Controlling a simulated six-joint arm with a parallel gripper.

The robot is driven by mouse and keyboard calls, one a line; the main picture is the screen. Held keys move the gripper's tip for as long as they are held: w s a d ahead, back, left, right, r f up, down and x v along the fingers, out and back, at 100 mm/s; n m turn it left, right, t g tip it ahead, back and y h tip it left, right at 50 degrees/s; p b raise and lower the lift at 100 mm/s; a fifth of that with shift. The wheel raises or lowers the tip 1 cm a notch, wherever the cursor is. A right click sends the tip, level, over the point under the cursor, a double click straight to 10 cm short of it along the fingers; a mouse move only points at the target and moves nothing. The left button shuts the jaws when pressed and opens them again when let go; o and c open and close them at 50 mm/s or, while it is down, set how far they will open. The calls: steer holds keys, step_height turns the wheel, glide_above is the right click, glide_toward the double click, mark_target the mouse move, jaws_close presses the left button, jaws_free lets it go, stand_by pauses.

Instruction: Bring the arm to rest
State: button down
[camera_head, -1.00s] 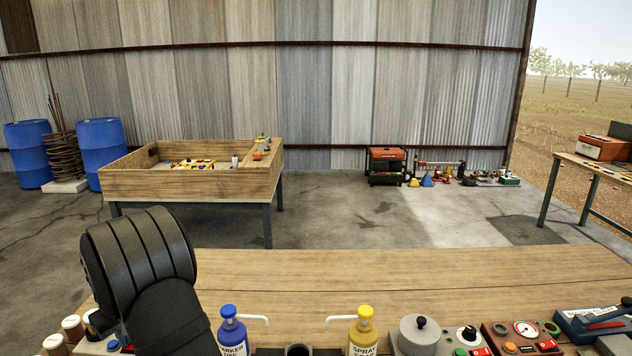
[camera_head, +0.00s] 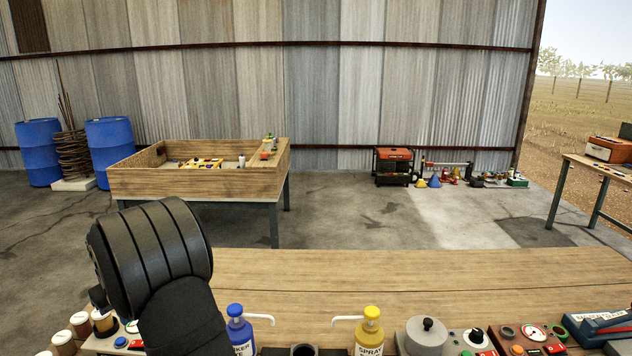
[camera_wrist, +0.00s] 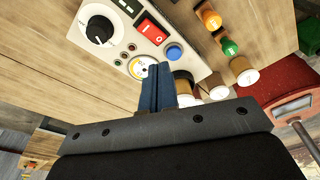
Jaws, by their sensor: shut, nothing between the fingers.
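My gripper (camera_wrist: 150,88) shows in the wrist view with its two blue fingers pressed together, nothing between them. The fingertips appear over the edge of a beige control panel (camera_wrist: 120,48) with a black knob, a red switch and a blue button; I cannot tell whether they touch it. In the head view my dark, ribbed arm rises at the lower left and hides part of the bench (camera_head: 400,280); the gripper itself does not show there.
A blue pump bottle (camera_head: 238,335), a yellow pump bottle (camera_head: 369,335), a grey pot (camera_head: 427,338) and devices line the near bench edge. Small capped jars (camera_wrist: 243,72) stand by the panel. The bench's middle is clear. A wooden-sided table (camera_head: 190,183) stands beyond.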

steer(key=shift+r, duration=0.25)
steer(key=shift+f, duration=3.5)
steer(key=d+r+n, duration=0.2)
steer(key=r+n, duration=0.1)
steer(key=r, duration=0.5)
steer(key=d+r+n+g, duration=0.1)
steer(key=d+r+n, duration=0.2)
steer(key=r, duration=0.5)
steer(key=shift+r+y, duration=0.3)
steer(key=shift+r, duration=0.1)
